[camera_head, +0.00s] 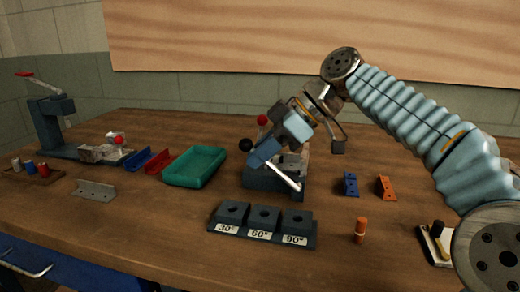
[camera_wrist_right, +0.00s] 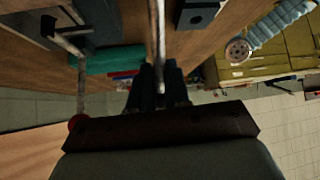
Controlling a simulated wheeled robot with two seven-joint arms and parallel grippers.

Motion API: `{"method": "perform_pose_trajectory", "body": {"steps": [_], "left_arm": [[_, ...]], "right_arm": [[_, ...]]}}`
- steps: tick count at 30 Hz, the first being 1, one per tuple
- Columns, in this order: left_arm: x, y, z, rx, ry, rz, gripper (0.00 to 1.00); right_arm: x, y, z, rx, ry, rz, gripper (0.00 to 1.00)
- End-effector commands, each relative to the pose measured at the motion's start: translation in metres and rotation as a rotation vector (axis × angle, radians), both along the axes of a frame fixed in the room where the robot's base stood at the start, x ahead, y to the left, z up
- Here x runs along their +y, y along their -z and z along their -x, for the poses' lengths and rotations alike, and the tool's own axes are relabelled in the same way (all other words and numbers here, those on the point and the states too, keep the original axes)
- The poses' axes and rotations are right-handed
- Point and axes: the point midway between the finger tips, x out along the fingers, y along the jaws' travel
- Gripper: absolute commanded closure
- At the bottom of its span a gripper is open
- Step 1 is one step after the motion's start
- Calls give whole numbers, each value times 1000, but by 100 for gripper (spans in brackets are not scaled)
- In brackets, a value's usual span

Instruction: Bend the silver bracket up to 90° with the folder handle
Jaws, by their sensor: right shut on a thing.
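The folder (camera_head: 262,182) is a dark grey bench tool in the middle of the table, partly hidden by my right gripper. My right gripper (camera_head: 262,158) is shut on the folder handle (camera_head: 287,178), a silver rod. In the right wrist view the rod (camera_wrist_right: 160,50) runs between the two dark fingers. A silver-grey angled bracket (camera_head: 95,190) lies on the table at the left. I cannot tell whether another bracket sits in the folder's jaws. My left gripper is not in view.
A block rack (camera_head: 262,236) labelled 30°, 60° and 90° stands in front of the folder.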

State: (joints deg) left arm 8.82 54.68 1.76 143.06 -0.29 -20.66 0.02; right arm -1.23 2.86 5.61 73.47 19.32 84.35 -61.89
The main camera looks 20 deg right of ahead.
Motion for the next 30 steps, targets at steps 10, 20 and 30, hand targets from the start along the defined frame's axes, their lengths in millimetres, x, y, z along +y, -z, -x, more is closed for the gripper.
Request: {"method": "perform_pose_trajectory", "body": {"steps": [10, 20, 30], "left_arm": [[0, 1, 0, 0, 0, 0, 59], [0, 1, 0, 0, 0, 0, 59], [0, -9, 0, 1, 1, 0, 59]], "right_arm": [[3, 5, 1, 12, -15, 4, 71], [1, 3, 0, 6, -6, 2, 55], [-27, -31, 11, 3, -2, 2, 55]]}}
